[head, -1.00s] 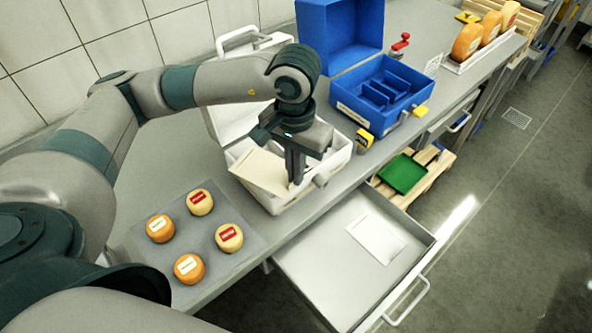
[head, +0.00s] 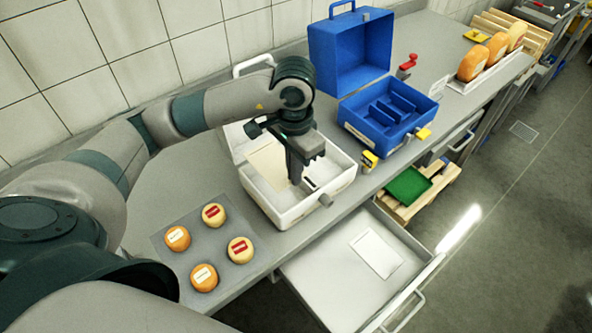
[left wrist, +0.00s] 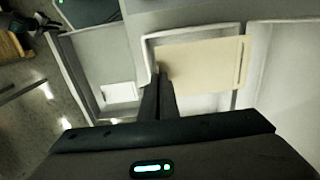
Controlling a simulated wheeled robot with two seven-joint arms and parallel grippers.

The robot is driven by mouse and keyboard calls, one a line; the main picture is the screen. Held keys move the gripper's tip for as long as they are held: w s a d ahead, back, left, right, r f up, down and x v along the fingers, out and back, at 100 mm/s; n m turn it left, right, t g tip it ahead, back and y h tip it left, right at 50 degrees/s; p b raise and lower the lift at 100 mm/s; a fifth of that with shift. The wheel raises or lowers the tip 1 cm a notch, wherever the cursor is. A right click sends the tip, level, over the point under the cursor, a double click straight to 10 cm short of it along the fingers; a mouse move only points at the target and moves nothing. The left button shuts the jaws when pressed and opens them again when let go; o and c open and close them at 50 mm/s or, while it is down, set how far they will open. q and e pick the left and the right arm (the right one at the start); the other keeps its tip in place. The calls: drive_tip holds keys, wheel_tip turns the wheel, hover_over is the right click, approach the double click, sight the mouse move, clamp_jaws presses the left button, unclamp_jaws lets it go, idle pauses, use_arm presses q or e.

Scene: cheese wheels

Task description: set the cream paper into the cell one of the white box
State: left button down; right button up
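The white box (head: 292,216) stands open on the counter, its lid raised at the back. My left gripper (head: 294,182) points down into it and looks shut on one end of the cream paper (head: 266,163). In the left wrist view the closed fingers (left wrist: 160,72) meet the left end of the cream paper (left wrist: 205,62), which reaches across to the box's lid-side wall. I cannot tell whether the paper is touching the box floor. Cell divisions inside the white box are hard to make out.
A blue box (head: 385,122) with an open lid and inner dividers stands to the right, a small yellow object (head: 369,161) near it. Several small cheeses lie on a grey mat (head: 218,277) at the front left. An open drawer (head: 330,290) holding a white sheet (head: 377,252) juts out below.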

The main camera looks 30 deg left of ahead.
use_arm(q)
drive_tip(key=shift+f, duration=0.15)
drive_tip(key=shift+f, duration=1.05)
drive_tip(key=shift+f+b, duration=0.45)
drive_tip(key=shift+b, duration=0.15)
drive_tip(key=shift+f+b, duration=1.15)
drive_tip(key=shift+b, duration=0.35)
drive_tip(key=c, duration=2)
unclamp_jaws()
